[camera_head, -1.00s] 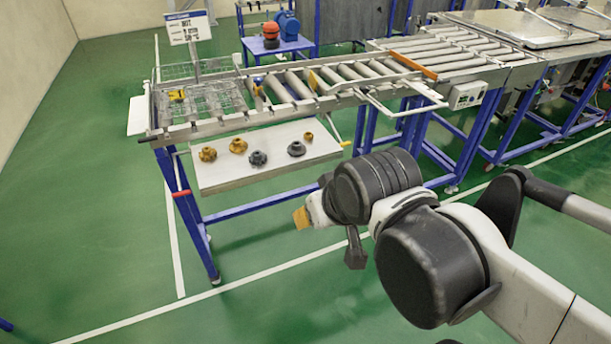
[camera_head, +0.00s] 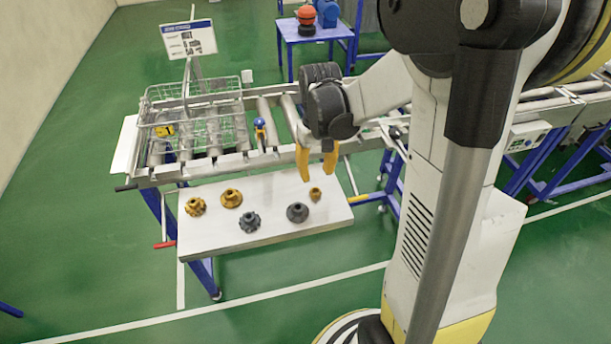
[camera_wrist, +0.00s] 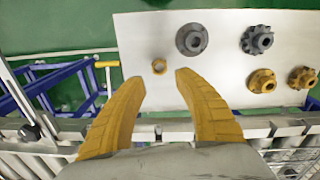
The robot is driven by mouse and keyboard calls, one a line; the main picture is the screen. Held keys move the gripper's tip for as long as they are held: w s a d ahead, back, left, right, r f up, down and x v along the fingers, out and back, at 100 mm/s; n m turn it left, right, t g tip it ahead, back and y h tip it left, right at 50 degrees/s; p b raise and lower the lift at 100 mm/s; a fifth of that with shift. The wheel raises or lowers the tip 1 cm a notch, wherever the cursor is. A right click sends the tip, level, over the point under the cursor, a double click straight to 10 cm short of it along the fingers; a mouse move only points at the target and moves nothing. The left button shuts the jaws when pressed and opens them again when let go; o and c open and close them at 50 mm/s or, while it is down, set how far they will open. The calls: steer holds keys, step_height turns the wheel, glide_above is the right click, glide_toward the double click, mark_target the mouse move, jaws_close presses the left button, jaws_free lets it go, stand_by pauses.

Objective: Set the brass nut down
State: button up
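The brass nut (camera_head: 315,194) is the small brass piece near the right end of a white shelf (camera_head: 265,235). It also shows in the wrist view (camera_wrist: 159,66), with its round hole facing up. My gripper (camera_head: 316,178) is open and empty, its yellow fingers pointing down just above the nut. In the wrist view the gripper (camera_wrist: 160,76) has its fingertips apart on either side of the line to the nut, which lies slightly beyond them. No contact shows.
Two larger brass pieces (camera_head: 195,206) (camera_head: 231,198) and two dark grey pieces (camera_head: 250,222) (camera_head: 297,212) stand on the shelf to the left. Behind is a roller conveyor (camera_head: 270,125) with a wire basket (camera_head: 215,105). The shelf's front edge is clear.

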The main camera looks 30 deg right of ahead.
mark_target(316, 192)
step_height(316, 192, down, 3)
steer(key=shift+a+r+b, duration=0.1)
steer(key=shift+b, duration=0.25)
steer(key=f+b, duration=0.1)
steer(key=f, duration=0.2)
steer(key=f+b, duration=0.1)
steer(key=f, duration=0.2)
steer(key=shift+d, duration=0.2)
steer(key=shift+r, duration=0.15)
steer(key=shift+c, duration=0.4)
jaws_close()
